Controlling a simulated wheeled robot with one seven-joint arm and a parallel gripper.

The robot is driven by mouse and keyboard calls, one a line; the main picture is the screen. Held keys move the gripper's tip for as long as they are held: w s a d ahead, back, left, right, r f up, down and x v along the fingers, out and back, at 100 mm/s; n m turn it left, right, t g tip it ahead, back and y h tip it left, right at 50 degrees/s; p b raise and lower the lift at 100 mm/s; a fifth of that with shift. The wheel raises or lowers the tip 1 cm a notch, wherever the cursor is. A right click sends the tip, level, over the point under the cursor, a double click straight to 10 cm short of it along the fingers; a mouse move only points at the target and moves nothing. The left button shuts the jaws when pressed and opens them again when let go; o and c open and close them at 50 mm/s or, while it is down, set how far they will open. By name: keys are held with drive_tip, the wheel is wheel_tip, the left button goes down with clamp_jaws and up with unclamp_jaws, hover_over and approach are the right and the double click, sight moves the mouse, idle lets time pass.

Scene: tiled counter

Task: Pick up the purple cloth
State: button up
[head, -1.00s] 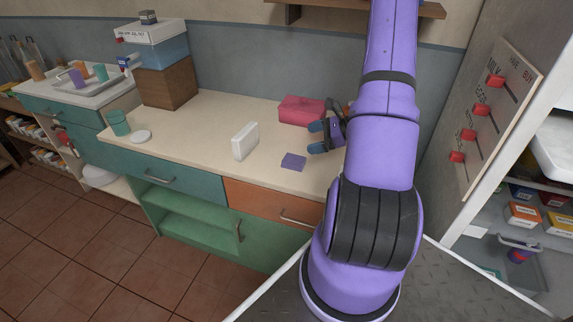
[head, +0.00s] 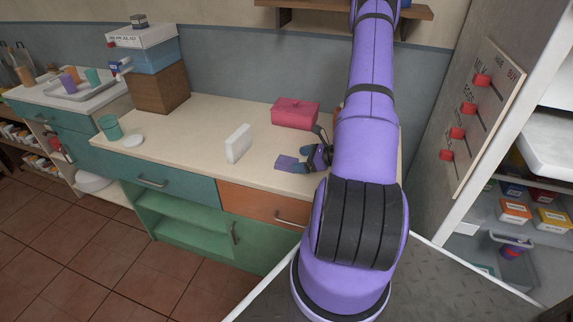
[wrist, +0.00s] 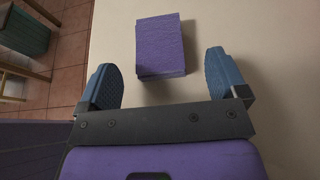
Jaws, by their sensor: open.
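The purple cloth (head: 286,162) is a small folded rectangle lying flat on the cream counter near its front edge. In the wrist view the cloth (wrist: 160,46) lies ahead of and partly between the two blue fingertips, apart from both. My gripper (head: 299,165) is open, low over the counter at the right side of the cloth; it also shows in the wrist view (wrist: 165,75). In the head view my gripper partly hides the cloth's right end.
A red box (head: 296,114) stands behind my gripper. A white upright block (head: 238,143) stands left of the cloth. A white disc (head: 133,141) and a teal cup (head: 110,127) are farther left. The counter between block and cloth is clear.

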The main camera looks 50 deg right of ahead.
sight(288, 161)
drive_tip(key=x, duration=0.5)
drive_tip(key=shift+s+a, duration=0.1)
drive_tip(key=c, duration=1.1)
drive_tip(key=shift+r, duration=0.15)
drive_tip(key=shift+r, duration=0.55)
wheel_tip(288, 161, up, 2)
drive_tip(key=shift+r, duration=0.1)
drive_tip(key=s+a, duration=0.3)
drive_tip(key=s, duration=0.1)
drive_tip(key=s+a+r, duration=0.1)
drive_tip(key=s+a, duration=0.1)
drive_tip(key=s, duration=0.3)
drive_tip(key=s+a, duration=0.3)
drive_tip(key=s, duration=0.1)
drive_tip(key=shift+s+a+r, duration=0.2)
drive_tip(key=shift+s+a, duration=0.05)
drive_tip(key=shift+a, duration=0.05)
